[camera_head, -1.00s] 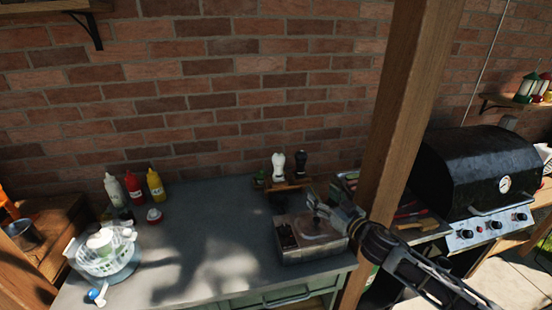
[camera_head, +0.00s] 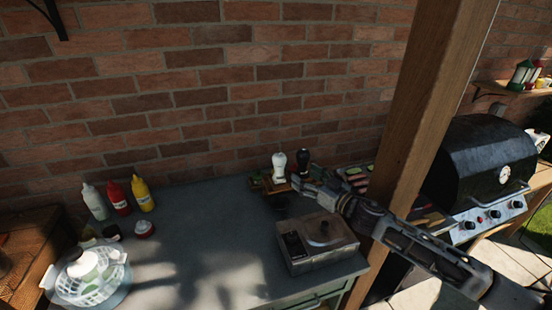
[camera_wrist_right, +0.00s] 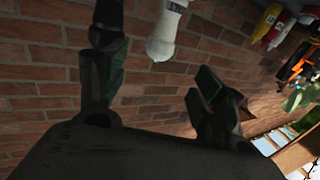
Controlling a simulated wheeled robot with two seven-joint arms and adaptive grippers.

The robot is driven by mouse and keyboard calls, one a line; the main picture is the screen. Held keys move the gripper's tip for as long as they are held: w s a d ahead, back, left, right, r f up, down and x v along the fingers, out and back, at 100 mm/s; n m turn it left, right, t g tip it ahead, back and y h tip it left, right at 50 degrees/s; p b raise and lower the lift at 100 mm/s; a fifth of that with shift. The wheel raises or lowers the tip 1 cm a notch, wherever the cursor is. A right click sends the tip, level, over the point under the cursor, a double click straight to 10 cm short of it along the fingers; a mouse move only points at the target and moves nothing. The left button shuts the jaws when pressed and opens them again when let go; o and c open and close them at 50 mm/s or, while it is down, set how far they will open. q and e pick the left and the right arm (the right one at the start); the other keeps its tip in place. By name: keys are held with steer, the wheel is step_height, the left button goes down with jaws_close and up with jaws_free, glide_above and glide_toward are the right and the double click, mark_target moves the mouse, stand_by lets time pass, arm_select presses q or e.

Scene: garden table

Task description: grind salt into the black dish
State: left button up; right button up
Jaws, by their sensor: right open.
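A white grinder (camera_head: 279,166) and a black grinder (camera_head: 303,162) stand side by side on a small wooden stand (camera_head: 272,186) near the brick wall. The white one also shows in the right wrist view (camera_wrist_right: 165,36), beyond and between the fingers. A dark round shape, seemingly the black dish (camera_head: 279,202), sits on the counter just in front of the stand, partly in shadow. My right gripper (camera_head: 298,183) is open and empty, close in front of the grinders; its open fingers show in the wrist view (camera_wrist_right: 157,62). My left gripper is out of view.
A wooden post (camera_head: 425,120) and a black grill (camera_head: 490,165) are at right. Sauce bottles (camera_head: 120,198) and a white basket (camera_head: 92,280) are at left.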

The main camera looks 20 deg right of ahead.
mark_target(284, 162)
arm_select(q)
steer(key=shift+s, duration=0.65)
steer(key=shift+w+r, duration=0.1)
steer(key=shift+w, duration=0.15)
arm_select(e)
steer(key=shift+w+a, duration=0.15)
steer(key=shift+w, duration=0.1)
steer(key=shift+p+x, duration=1.6)
steer(key=shift+x, duration=3.3)
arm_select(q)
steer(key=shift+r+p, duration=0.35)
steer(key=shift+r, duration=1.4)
arm_select(e)
steer(key=shift+x, duration=1.65)
steer(key=shift+c, duration=0.2)
